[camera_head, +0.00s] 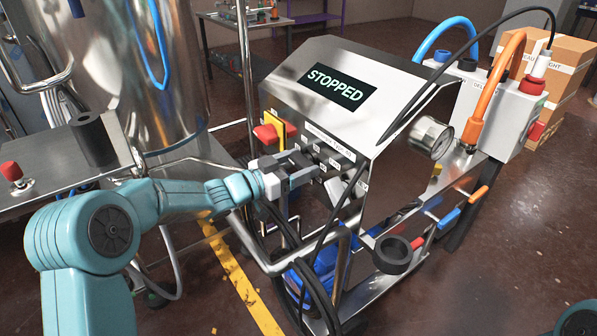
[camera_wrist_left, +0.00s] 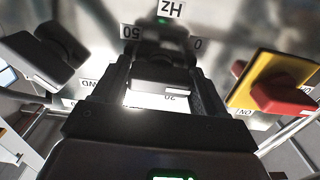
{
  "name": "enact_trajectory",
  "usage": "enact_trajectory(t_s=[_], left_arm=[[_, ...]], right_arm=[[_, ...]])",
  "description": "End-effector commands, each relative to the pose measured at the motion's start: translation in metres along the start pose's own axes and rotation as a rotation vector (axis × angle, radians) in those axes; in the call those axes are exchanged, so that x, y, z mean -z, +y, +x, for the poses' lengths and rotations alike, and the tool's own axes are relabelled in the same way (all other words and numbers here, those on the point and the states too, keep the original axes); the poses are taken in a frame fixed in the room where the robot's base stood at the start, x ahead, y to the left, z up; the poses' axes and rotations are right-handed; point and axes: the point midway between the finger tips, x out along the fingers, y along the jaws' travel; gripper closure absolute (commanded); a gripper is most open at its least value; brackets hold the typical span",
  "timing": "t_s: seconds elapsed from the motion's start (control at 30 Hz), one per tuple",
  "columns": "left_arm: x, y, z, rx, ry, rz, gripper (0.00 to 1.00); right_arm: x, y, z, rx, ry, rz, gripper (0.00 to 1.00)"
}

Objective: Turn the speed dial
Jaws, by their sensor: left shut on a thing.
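The speed dial (camera_wrist_left: 158,50) is a dark round knob on the steel control panel, with Hz, 50, 0 and 20 labels around it in the left wrist view. My left gripper (camera_wrist_left: 160,88) is at the dial, with one dark finger on each side, shut on it. In the head view my left gripper (camera_head: 308,168) reaches the panel's sloped front from the left and hides most of the dial. The display (camera_head: 336,88) above reads STOPPED. My right gripper is not in view.
A red switch on a yellow plate (camera_head: 268,132) sits just left of the dial. Another dark knob (camera_wrist_left: 50,55) is on the dial's other side. Black cables hang below the panel.

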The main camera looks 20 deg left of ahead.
Motion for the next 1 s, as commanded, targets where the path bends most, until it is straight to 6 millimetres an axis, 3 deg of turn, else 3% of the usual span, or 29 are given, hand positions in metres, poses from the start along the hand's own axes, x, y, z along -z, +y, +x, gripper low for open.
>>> enact_trajectory(t_s=[1.0], left_arm=[[-0.003,-0.001,-0.001,-0.001,-0.002,0.911,0.59]], right_arm=[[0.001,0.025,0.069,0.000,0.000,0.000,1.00]])
